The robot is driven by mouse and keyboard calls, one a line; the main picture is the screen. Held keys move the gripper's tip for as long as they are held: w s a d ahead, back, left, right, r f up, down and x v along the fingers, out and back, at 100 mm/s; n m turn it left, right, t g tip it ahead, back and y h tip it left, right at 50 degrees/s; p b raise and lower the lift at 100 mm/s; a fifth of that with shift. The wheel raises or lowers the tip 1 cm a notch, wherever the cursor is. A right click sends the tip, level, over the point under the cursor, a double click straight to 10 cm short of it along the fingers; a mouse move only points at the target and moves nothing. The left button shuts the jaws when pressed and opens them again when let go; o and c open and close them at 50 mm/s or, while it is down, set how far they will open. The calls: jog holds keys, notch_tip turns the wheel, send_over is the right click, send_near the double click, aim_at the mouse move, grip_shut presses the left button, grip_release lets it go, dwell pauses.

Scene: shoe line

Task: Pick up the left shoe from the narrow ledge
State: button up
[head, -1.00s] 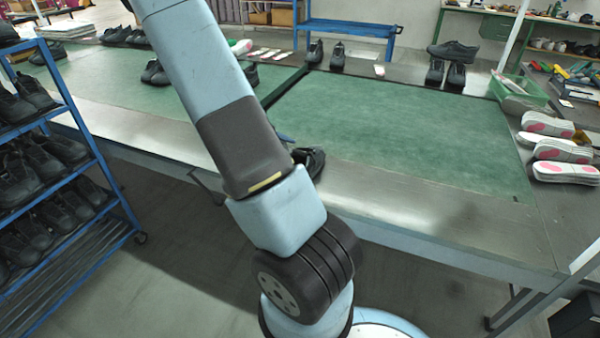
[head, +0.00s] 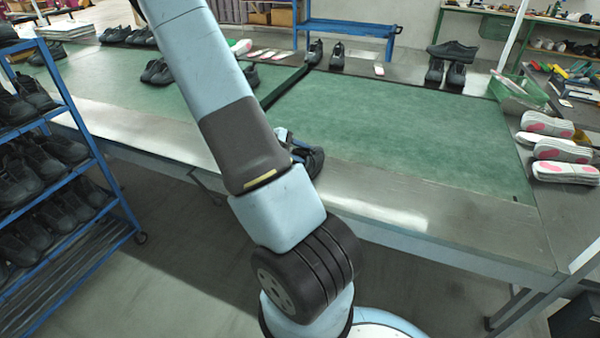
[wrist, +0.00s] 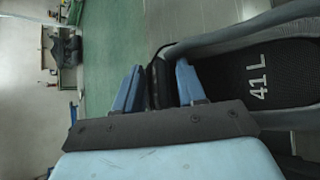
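The left shoe (head: 312,160) is black and shows partly behind my arm in the head view, over the bare metal ledge (head: 400,209) at the table's front. In the wrist view the shoe's dark insole (wrist: 285,75) reads "41 L", inside a grey collar. My gripper (wrist: 158,88) has its two blue fingers on either side of a black part of the shoe's upper, close against it, and looks shut on it. In the head view my arm hides most of the gripper. Whether the sole touches the ledge cannot be seen.
Green mats (head: 400,130) cover the table behind the ledge. Other black shoes (head: 446,68) stand along its far edge. White and pink insoles (head: 566,172) and a green basket (head: 520,92) lie at the right. A blue shoe rack (head: 95,150) stands at the left.

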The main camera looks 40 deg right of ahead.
grip_shut()
dwell(0.3)
jog(key=shift+r, duration=0.1)
